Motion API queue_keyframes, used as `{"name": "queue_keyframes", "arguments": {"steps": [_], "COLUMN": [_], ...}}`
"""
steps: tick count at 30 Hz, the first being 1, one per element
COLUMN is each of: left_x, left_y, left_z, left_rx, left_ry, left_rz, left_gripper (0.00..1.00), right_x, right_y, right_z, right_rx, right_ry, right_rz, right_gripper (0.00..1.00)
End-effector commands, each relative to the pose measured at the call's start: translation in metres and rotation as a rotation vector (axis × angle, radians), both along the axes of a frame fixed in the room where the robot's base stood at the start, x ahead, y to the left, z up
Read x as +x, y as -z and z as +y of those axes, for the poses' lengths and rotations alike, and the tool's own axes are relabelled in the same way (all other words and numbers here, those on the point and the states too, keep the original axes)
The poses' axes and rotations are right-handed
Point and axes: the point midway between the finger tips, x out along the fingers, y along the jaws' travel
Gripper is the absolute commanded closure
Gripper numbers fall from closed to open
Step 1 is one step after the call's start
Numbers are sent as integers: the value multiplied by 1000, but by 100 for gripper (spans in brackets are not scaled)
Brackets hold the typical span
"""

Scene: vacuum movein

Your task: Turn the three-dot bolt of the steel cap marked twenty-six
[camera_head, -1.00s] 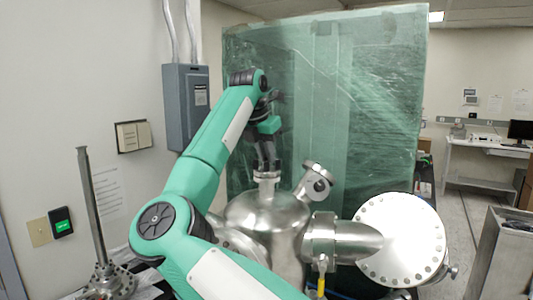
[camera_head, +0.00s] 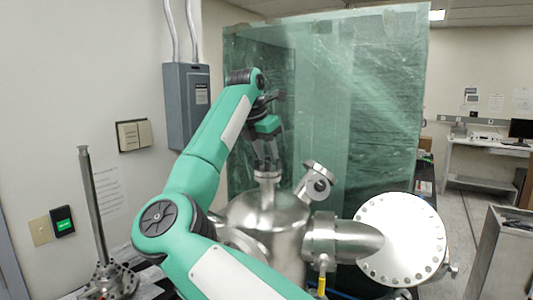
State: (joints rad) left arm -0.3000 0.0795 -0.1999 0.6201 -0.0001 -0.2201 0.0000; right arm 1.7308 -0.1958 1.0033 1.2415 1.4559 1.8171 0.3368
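A polished steel vessel (camera_head: 262,218) stands in the middle with a small flanged steel cap (camera_head: 267,176) on its top neck. A second angled port (camera_head: 316,182) sticks up at its right. No number or bolt dots are readable at this size.
A large round bolted flange (camera_head: 400,240) stands to the right of the vessel, joined by a steel elbow (camera_head: 345,240). A tall metal post (camera_head: 93,210) on a bolted base stands at left. A translucent green sheet (camera_head: 385,110) rises behind the vessel.

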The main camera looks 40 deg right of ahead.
Motion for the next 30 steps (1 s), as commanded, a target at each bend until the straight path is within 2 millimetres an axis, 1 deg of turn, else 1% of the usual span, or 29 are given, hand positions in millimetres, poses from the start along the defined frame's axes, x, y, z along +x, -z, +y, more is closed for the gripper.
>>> {"name": "queue_keyframes", "arguments": {"steps": [7, 11, 14, 19, 23, 24, 30], "left_x": [0, 0, 0, 0, 0, 0, 0], "left_y": [0, 5, 11, 23, 29, 29, 30], "left_z": [0, 0, 0, 0, 0, 0, 0], "left_rx": [0, 0, 0, 0, 0, 0, 0], "left_ry": [0, 0, 0, 0, 0, 0, 0], "left_rz": [0, 0, 0, 0, 0, 0, 0], "left_gripper": [64, 64, 64, 64, 64, 64, 64], "right_x": [0, 0, 0, -2, -3, -3, -4], "right_y": [0, -6, -18, -51, -78, -87, -115], "right_z": [0, 3, 9, 22, 33, 36, 48], "right_rx": [1, 1, 0, -1, -2, 0, 1], "right_ry": [-1, -1, -2, -2, -3, -2, -2], "right_rz": [1, 0, -1, -2, -1, 0, 0], "right_gripper": [65, 65, 65, 65, 65, 65, 65]}}
